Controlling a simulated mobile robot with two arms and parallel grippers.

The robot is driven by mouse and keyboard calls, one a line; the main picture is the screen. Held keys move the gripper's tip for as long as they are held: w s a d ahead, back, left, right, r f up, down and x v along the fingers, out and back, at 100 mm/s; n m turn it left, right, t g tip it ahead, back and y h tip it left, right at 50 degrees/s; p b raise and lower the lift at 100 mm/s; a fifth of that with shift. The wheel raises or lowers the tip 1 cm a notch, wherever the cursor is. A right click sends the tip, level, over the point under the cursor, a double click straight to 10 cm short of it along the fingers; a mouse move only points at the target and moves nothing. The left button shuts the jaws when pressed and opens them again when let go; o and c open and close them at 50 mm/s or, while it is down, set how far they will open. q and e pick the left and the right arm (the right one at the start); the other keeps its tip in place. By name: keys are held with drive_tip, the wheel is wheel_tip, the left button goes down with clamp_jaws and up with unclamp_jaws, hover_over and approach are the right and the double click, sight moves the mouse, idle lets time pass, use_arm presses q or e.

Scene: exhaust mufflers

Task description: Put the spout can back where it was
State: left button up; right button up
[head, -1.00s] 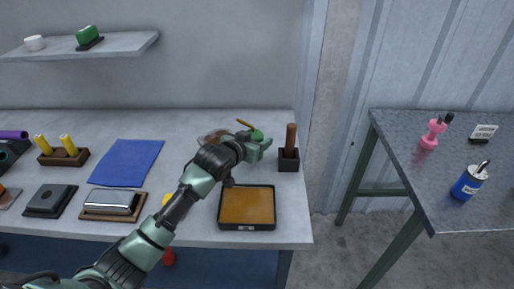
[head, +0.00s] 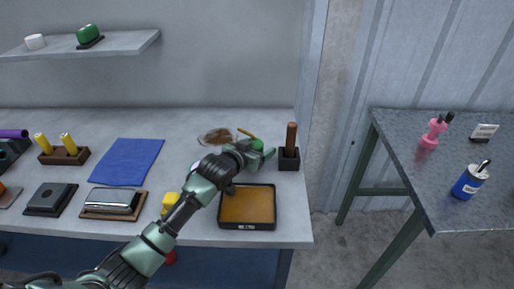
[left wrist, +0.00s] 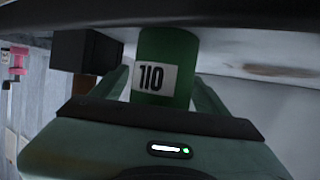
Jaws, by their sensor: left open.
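The spout can, green with a thin yellow spout (head: 257,146), stands on the grey workbench (head: 190,125) near its right end, partly hidden by my left gripper. In the left wrist view, which looks upside down, the green can body (left wrist: 165,50) with a white label shows between my two fingers, its base seemingly on the bench top. My left gripper (head: 257,157) is open, with one finger on each side of the can; whether they touch it I cannot tell. My right gripper is in neither view.
A black holder with a brown handle (head: 289,158) stands close right of the can. A black-rimmed amber tray (head: 247,226) lies in front, a brown patch (head: 217,136) behind left. A blue cloth (head: 127,162) lies left. A separate table (head: 460,140) stands right.

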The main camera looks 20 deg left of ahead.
use_arm(q)
drive_tip(key=shift+r, duration=0.2)
drive_tip(key=v, duration=1.2)
drive_tip(key=shift+r, duration=0.1)
